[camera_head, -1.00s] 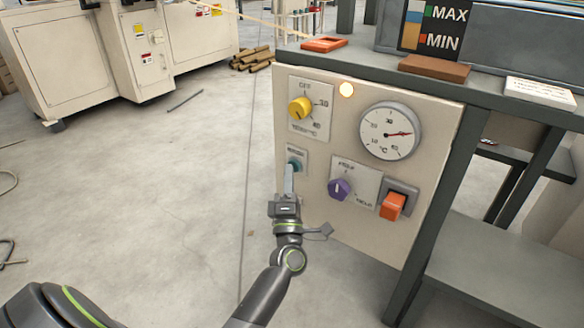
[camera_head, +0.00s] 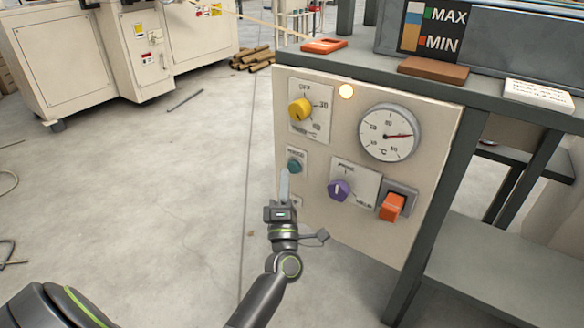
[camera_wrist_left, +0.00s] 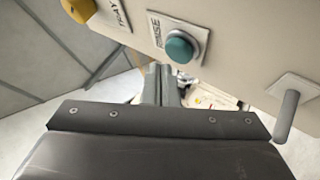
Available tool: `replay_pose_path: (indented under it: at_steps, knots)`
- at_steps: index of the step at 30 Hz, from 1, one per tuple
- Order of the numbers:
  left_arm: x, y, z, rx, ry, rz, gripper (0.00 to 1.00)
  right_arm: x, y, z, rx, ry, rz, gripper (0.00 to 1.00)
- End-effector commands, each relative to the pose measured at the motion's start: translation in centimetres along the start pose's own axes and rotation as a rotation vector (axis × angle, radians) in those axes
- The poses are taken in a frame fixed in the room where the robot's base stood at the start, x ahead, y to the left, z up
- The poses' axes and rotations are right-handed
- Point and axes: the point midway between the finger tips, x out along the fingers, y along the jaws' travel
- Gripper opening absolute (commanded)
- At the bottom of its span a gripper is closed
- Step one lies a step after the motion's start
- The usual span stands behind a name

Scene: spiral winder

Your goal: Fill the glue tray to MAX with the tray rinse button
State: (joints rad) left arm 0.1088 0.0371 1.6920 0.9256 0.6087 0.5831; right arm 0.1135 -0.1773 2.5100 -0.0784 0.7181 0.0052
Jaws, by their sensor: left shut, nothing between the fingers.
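The teal round rinse button (camera_head: 294,167) sits on a small plate on the beige control panel; it also shows in the left wrist view (camera_wrist_left: 180,48). My left gripper (camera_head: 285,172) is shut and empty, its fingertips just below and left of the button. They appear apart from it, and the button face is uncovered. In the left wrist view the fingers (camera_wrist_left: 162,85) are together below the button. The level gauge (camera_head: 412,28) with a green MAX mark and an orange MIN mark stands on the glue tray (camera_head: 480,35); its exact level is hard to read. My right gripper is out of view.
The panel (camera_head: 345,225) also has a yellow knob (camera_head: 300,109), a round °C dial (camera_head: 389,133), a purple knob (camera_head: 339,190), an orange switch (camera_head: 392,206) and a lit lamp (camera_head: 346,91). Open floor (camera_head: 170,190) lies left of the panel.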

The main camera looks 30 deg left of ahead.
Motion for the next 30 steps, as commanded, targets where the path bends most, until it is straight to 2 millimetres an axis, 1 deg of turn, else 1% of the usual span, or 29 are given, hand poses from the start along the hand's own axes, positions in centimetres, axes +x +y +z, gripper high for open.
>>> replay_pose_path:
  at_steps: [8, 21, 30]
  knots:
    - [-0.2, 0.1, -0.1, 0.001, 0.0, -0.001, 0.0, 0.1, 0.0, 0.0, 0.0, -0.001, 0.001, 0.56]
    - [-3.1, 2.2, -2.3, 0.0, 0.001, -0.002, 0.0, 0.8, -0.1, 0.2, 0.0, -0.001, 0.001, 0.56]
    - [-3.5, 2.5, -2.5, 0.0, 0.0, 0.0, 0.0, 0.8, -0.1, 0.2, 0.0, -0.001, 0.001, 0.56]
